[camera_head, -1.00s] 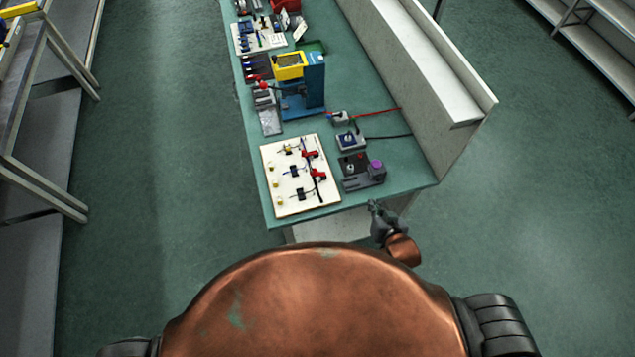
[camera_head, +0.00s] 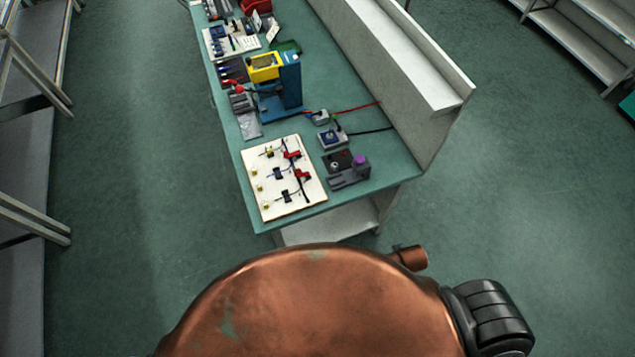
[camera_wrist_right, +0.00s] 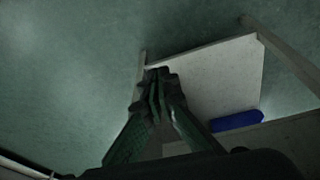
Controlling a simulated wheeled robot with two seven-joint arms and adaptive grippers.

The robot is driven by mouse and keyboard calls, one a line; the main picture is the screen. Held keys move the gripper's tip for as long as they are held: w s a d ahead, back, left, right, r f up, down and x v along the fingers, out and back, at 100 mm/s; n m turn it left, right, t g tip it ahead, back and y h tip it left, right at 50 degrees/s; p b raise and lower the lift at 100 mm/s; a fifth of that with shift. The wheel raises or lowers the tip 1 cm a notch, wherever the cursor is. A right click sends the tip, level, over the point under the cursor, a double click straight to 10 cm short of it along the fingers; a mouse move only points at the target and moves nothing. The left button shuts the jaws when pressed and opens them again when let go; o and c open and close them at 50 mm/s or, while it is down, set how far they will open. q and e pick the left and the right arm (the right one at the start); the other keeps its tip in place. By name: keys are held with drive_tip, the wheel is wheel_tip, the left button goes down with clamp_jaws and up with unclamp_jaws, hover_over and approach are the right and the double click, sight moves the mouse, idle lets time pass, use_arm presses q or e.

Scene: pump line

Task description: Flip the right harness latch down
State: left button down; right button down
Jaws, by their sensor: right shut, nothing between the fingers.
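The cream harness board (camera_head: 263,205) lies on the near end of the green bench in the head view. Red pieces, one farther (camera_head: 291,155) and one nearer (camera_head: 302,174), sit on its right side among dark cables and black clips. They are too small to tell which is the right harness latch or whether it is up or down. My right gripper (camera_wrist_right: 160,78) is shut and empty in the right wrist view, in front of a pale panel under the bench. It is hidden in the head view. My left gripper is out of view.
A dark box with a purple knob (camera_head: 361,160) and a blue-topped box (camera_head: 332,138) stand right of the board. A blue and yellow press (camera_head: 290,82) stands behind. A pale raised shelf (camera_head: 400,55) lines the bench's right side. A blue object (camera_wrist_right: 237,121) shows low in the wrist view.

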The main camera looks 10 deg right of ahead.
drive_tip(key=s+a+f+g+b, duration=0.1)
drive_tip(key=s+f, duration=0.4)
drive_tip(key=f, duration=0.6)
drive_tip(key=s+f+b, duration=0.1)
drive_tip(key=s+f, duration=0.3)
drive_tip(key=f, duration=0.8)
drive_tip(key=s+f+g+b, duration=0.1)
drive_tip(key=s+f, duration=0.9)
drive_tip(key=s, duration=0.3)
drive_tip(key=shift+s+d+n, duration=0.15)
drive_tip(key=shift+s+n, duration=0.25)
